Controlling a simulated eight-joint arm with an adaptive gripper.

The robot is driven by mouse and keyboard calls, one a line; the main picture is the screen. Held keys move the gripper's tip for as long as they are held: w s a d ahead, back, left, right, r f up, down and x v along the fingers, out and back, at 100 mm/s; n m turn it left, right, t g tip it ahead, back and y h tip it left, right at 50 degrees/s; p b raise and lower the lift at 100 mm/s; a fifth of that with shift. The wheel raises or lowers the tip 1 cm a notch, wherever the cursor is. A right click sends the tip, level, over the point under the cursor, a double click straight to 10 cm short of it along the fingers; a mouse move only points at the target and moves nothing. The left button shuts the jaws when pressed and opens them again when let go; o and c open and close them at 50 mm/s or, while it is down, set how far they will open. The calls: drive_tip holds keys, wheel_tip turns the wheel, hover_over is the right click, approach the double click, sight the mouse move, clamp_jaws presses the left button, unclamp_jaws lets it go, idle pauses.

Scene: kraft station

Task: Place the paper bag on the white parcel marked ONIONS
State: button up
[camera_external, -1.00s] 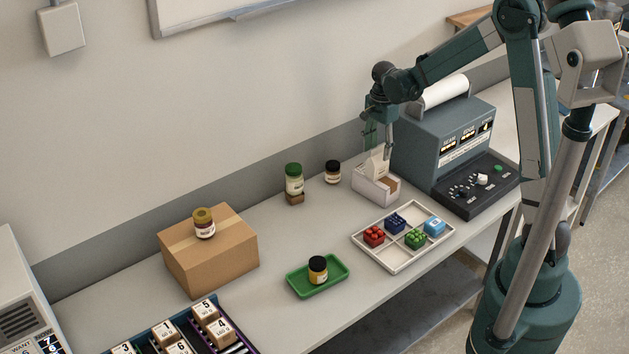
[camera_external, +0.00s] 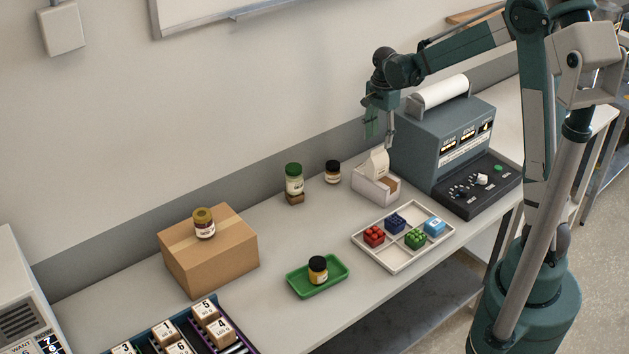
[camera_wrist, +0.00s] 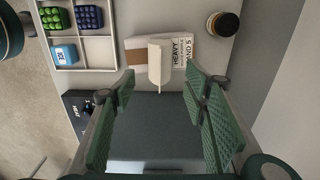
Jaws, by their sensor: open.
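The white paper bag (camera_external: 378,163) stands upright on the white parcel (camera_external: 365,188) at the back of the bench, left of the grey machine. In the wrist view the bag (camera_wrist: 155,62) rests over the parcel (camera_wrist: 188,52), whose top carries the printed words "ONIONS" and "HEAVY" beside a brown band. My gripper (camera_external: 379,130) is open and empty above the bag. In the wrist view its green ridged fingers (camera_wrist: 159,102) are spread wide, and the bag lies beyond their tips, apart from them.
The grey machine (camera_external: 440,135) stands close right of the parcel. A divided tray (camera_external: 376,257) with coloured blocks lies in front. A dark jar (camera_external: 333,172) and a green-lidded jar (camera_external: 294,180) stand left. A carton (camera_external: 222,255) and a green tray (camera_external: 333,284) are farther left.

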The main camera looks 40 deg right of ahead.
drive_tip(key=s+a+r+n+t, duration=0.35)
drive_tip(key=s+r+n, duration=0.45)
drive_tip(key=s+r, duration=0.5)
drive_tip(key=s+a+n+t, duration=0.3)
drive_tip(key=s+n, duration=0.7)
drive_tip(key=s, duration=0.8)
drive_tip(key=shift+a+r+t, duration=0.2)
drive_tip(key=shift+r+t, duration=0.1)
drive_tip(key=shift+t, duration=0.05)
drive_tip(key=shift+s, duration=0.1)
wheel_tip(320, 180, down, 12)
drive_tip(key=b, duration=1.2)
idle(0.6)
